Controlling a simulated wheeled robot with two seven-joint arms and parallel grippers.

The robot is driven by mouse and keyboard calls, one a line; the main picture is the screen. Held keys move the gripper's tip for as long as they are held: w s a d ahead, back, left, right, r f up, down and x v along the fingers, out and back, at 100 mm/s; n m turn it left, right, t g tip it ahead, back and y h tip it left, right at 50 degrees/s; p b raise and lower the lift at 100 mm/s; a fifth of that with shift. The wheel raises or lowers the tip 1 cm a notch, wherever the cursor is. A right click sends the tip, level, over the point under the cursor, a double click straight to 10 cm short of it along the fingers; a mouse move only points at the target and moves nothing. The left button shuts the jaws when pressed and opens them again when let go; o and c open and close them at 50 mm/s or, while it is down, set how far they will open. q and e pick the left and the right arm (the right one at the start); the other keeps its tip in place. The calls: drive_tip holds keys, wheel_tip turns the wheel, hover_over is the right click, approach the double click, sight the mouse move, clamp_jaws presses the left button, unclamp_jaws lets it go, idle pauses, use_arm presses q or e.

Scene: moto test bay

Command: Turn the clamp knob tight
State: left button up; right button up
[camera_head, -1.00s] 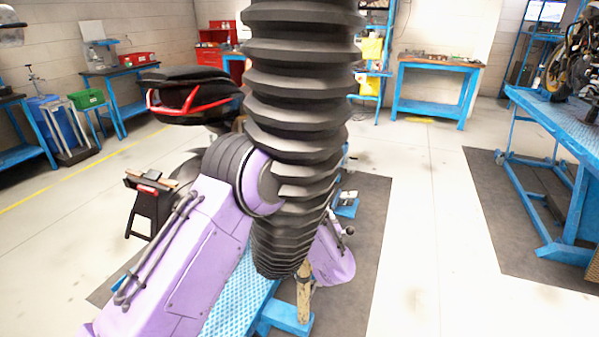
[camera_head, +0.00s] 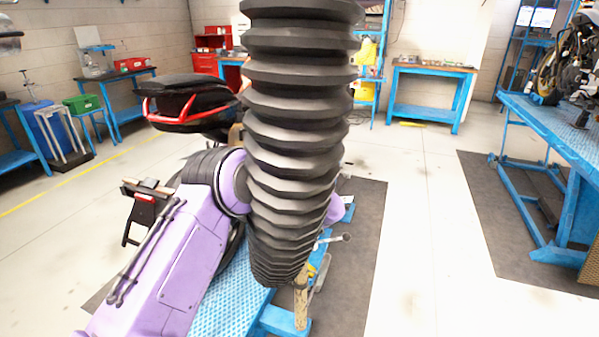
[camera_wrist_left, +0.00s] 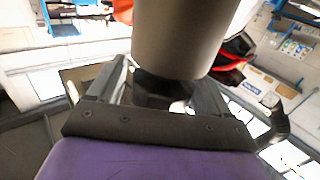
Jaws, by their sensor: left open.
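I cannot make out the clamp knob for certain in either view. In the head view a small silver handle-like part (camera_head: 333,239) sticks out right of the black ribbed bellows, above the blue bench (camera_head: 228,302). My purple left arm enters from the lower left, and its gripper is hidden behind the arm and bellows. In the left wrist view my left gripper (camera_wrist_left: 158,82) is open. A thick grey cylinder (camera_wrist_left: 185,35) fills the top middle, over the space between the fingers; I cannot tell whether they touch it. My right gripper is not in view.
A motorcycle tail with black seat and red trim (camera_head: 185,103) stands behind my left arm. A blue table (camera_head: 545,125) bearing a motorcycle part is at right. A blue workbench (camera_head: 430,72) stands at the back. The floor between them is clear.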

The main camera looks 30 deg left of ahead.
use_arm(q)
drive_tip(key=c, duration=1)
drive_tip(key=shift+o, duration=0.2)
